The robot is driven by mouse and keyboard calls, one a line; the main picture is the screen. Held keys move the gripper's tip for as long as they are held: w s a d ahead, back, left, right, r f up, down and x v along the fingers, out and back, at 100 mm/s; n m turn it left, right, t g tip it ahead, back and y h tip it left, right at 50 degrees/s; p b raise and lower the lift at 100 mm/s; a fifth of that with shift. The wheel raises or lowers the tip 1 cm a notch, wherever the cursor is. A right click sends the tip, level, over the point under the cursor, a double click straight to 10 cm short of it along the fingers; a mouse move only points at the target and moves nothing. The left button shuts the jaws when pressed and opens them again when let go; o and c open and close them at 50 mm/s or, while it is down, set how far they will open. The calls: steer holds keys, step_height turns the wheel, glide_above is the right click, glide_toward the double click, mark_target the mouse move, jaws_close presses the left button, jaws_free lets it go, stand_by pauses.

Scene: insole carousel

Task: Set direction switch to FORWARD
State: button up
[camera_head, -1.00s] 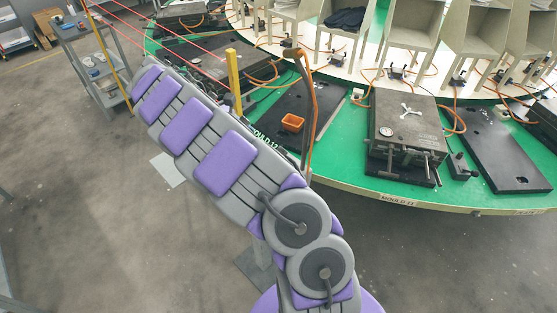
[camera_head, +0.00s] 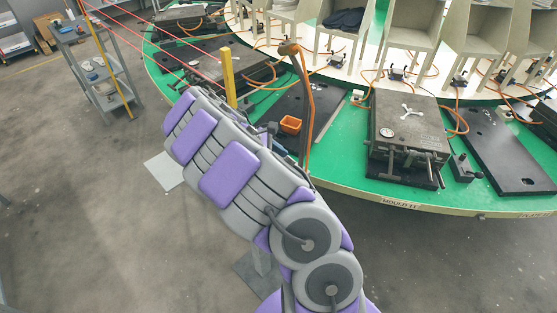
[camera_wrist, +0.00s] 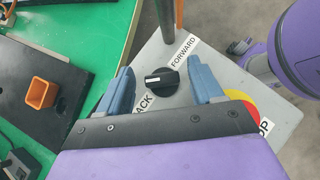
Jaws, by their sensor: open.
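The direction switch (camera_wrist: 158,84) is a round black knob on a grey panel (camera_wrist: 285,110) in the wrist view. Its white mark lies on the left half of the knob, pointing roughly left. The FORWARD label (camera_wrist: 183,52) is above and right of the knob; a partly hidden label reading "ACK" (camera_wrist: 145,105) is below it. My gripper (camera_wrist: 160,70) is open, its blue fingers on the left and right sides of the knob with gaps visible. Whether the fingers are down at knob height is unclear.
A red and yellow button (camera_wrist: 243,98) sits close to the right finger, partly covered by my gripper. The green carousel table (camera_head: 345,165) carries moulds, an orange cup (camera_head: 290,124) and hoses.

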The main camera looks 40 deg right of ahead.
steer(key=shift+d, duration=0.3)
steer(key=shift+a+r, duration=0.1)
steer(key=shift+a, duration=0.55)
steer(key=c, duration=0.6)
steer(key=shift+d, duration=0.15)
steer(key=c, duration=0.5)
steer(key=shift+o, duration=0.2)
